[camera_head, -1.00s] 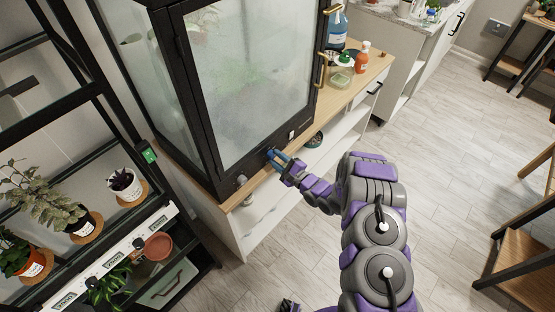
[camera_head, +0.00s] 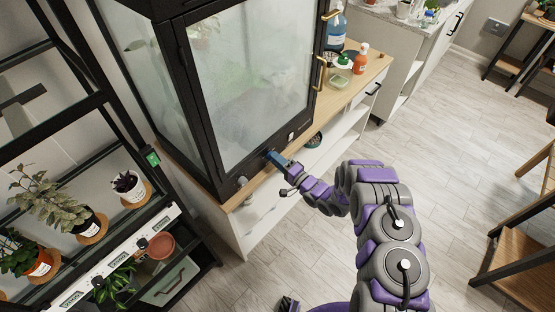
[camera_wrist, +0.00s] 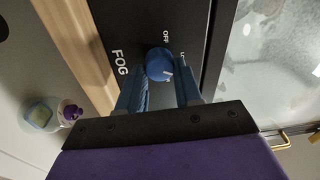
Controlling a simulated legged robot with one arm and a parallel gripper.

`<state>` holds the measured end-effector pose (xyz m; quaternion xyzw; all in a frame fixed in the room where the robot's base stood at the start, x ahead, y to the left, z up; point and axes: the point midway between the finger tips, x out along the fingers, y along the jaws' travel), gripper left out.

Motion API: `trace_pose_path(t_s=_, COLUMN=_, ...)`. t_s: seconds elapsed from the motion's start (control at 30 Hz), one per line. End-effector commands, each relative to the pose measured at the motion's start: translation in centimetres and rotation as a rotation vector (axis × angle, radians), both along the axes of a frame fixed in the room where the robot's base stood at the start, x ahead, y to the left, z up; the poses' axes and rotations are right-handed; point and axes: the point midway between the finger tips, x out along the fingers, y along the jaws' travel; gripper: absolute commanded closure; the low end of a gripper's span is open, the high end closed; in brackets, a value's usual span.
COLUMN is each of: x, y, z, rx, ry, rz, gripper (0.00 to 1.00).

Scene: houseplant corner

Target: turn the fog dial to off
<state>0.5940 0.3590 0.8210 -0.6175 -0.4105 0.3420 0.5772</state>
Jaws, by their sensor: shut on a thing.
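The blue fog dial (camera_wrist: 158,60) sits on the black lower frame of the glass cabinet (camera_head: 252,85), beside white FOG and OFF lettering. In the wrist view its white pointer mark aims toward the lower right, away from the OFF label. A second label to its right is partly cut off by a finger. My gripper (camera_head: 274,157) reaches the front of that frame, with its blue fingers on either side of the dial and shut on it. In the head view the fingers hide the dial.
A grey knob (camera_head: 241,181) is left of my gripper on the same frame, and a white switch (camera_head: 291,135) is to its right. Bottles, including an orange one (camera_head: 361,58), stand on the wooden top. A plant rack (camera_head: 120,235) is at left.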

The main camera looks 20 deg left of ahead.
Motion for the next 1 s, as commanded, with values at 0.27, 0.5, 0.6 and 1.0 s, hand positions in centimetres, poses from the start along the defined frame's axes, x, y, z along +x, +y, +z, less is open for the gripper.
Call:
trace_pose_path(t_s=0.27, x=-0.43, y=0.09, z=-0.64, rx=-0.108, ry=-0.23, rz=0.008, gripper=0.96)
trace_pose_path(t_s=0.5, x=-0.36, y=0.07, z=-0.69, rx=-0.195, ry=-0.441, rz=0.009, gripper=0.96)
trace_pose_path(t_s=0.6, x=-0.33, y=0.05, z=-0.71, rx=-0.231, ry=-0.528, rz=0.008, gripper=0.96)
trace_pose_path(t_s=1.0, x=-0.23, y=0.0, z=-0.67, rx=-0.377, ry=-0.881, rz=0.008, gripper=0.96)
